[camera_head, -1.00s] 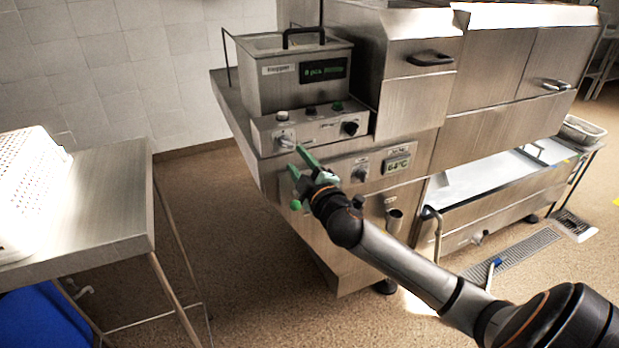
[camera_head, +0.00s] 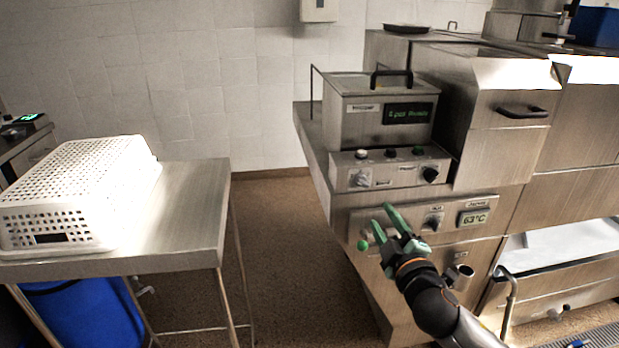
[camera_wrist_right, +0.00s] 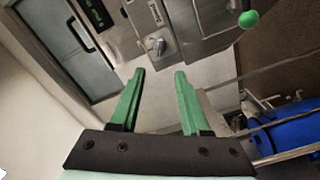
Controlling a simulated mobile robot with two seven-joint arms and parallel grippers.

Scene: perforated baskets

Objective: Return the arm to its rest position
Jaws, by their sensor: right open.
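My right gripper (camera_head: 384,224) has green fingers and stands open in front of the lower control panel of the steel machine (camera_head: 350,215) in the head view. In the right wrist view its two green fingers (camera_wrist_right: 156,95) are spread with nothing between them. A green round knob (camera_head: 363,245) shows just left of the fingers, and it also shows at the top right of the right wrist view (camera_wrist_right: 248,19). My left gripper is not in view.
A white perforated basket (camera_head: 85,190) sits on a steel table (camera_head: 195,200) at the left. A blue bin (camera_head: 85,315) stands under that table. A steel box with a black handle (camera_head: 380,110) sits on the machine. Open floor (camera_head: 285,240) lies between table and machine.

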